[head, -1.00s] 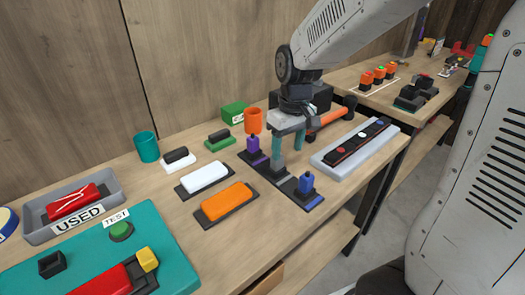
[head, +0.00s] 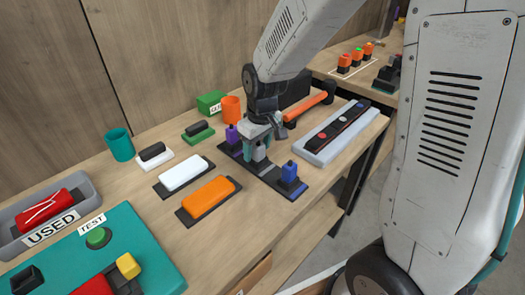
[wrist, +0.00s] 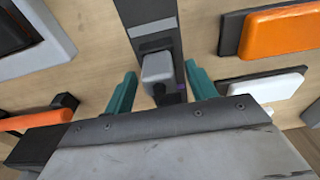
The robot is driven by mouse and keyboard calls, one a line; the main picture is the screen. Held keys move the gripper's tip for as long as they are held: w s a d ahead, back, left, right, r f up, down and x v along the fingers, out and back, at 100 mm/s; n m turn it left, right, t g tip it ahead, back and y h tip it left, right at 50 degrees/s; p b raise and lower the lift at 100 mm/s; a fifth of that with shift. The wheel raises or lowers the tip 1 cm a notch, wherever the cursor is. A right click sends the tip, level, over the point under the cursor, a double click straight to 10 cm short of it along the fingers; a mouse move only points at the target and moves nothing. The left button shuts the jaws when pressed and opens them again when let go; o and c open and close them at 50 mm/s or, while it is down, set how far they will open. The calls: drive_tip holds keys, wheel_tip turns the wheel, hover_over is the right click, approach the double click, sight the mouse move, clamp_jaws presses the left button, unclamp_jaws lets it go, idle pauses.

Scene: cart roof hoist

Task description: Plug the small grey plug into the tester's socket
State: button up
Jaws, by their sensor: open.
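The small grey plug (head: 261,153) stands in the middle of a dark rack strip (head: 270,176), between a purple plug (head: 232,133) and a blue plug (head: 289,172). My gripper (head: 256,150) is down over it, with its teal fingers open. In the wrist view the grey plug (wrist: 157,68) lies between the two fingertips of my gripper (wrist: 160,72), with a gap visible on each side. The teal tester (head: 150,262) is at the lower left, with a green TEST button (head: 97,237). A black socket-like block (head: 27,279) sits on its left part.
White (head: 183,172) and orange (head: 209,196) blocks on dark bases lie left of the rack. A grey tray (head: 83,187) labelled USED holds a red item. A hammer (head: 310,105) lies behind my gripper, and a pale bar (head: 338,135) lies to the right.

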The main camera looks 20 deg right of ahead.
drive_tip(key=c, duration=1.1)
drive_tip(key=shift+o, duration=0.2)
